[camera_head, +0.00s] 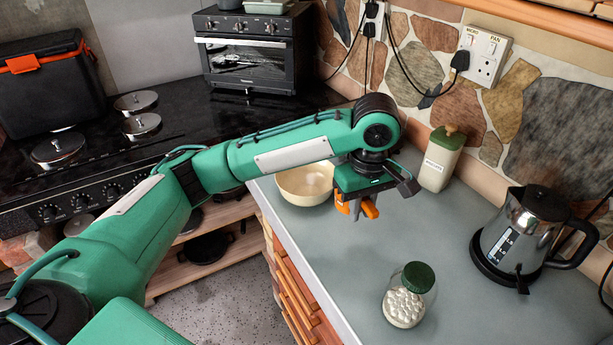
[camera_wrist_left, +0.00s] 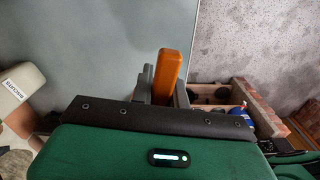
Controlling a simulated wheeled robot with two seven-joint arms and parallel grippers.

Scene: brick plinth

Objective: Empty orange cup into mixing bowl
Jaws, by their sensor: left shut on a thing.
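The mixing bowl (camera_head: 292,190) is cream, round and upright near the counter's left edge. Its right side is partly hidden by my left gripper. My left gripper (camera_head: 356,208) is just right of the bowl, above the counter, and shut on the orange cup (camera_head: 370,208). Only small orange parts of the cup show beside the fingers; its mouth and contents are hidden. In the left wrist view the orange cup (camera_wrist_left: 168,72) shows as a narrow orange strip beyond the dark gripper body. My right gripper is in neither view.
A cream canister with a green lid (camera_head: 440,160) stands behind the gripper by the wall. A green-lidded glass jar (camera_head: 408,297) stands at the front, and a kettle (camera_head: 520,240) at the right. The grey counter (camera_head: 430,230) is clear between them.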

